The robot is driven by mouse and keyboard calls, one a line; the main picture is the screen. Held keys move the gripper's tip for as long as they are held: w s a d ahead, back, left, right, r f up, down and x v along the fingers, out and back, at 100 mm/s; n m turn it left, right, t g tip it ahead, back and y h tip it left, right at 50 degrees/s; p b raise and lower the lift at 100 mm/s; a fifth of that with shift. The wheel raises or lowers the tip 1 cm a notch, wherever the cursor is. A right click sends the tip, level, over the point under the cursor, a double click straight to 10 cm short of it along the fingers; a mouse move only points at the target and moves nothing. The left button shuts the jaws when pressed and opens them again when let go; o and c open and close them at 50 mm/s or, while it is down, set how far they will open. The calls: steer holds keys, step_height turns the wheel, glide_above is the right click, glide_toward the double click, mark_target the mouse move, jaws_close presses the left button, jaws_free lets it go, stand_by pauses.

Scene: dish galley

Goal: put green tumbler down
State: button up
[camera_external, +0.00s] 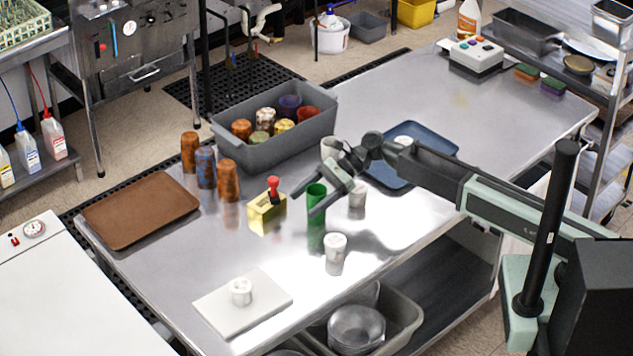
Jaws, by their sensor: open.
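The green tumbler (317,192) stands upright on the steel table (390,243), near the middle of its front part, with its reflection below it. My gripper (303,204) reaches in from the right and is open. One finger crosses in front of the tumbler and the other is to its left. The front finger hides part of the tumbler, and I cannot tell whether either finger touches it.
A yellow block with a red knob (267,212) stands close on the left. White cups (336,246) stand near the tumbler. Orange and blue tumblers (206,168), a grey bin of cups (262,155), a brown tray (140,208) and a blue tray (432,143) lie around.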

steer(key=p+v, duration=0.5)
steer(key=v, duration=0.7)
steer(key=shift+r, duration=0.15)
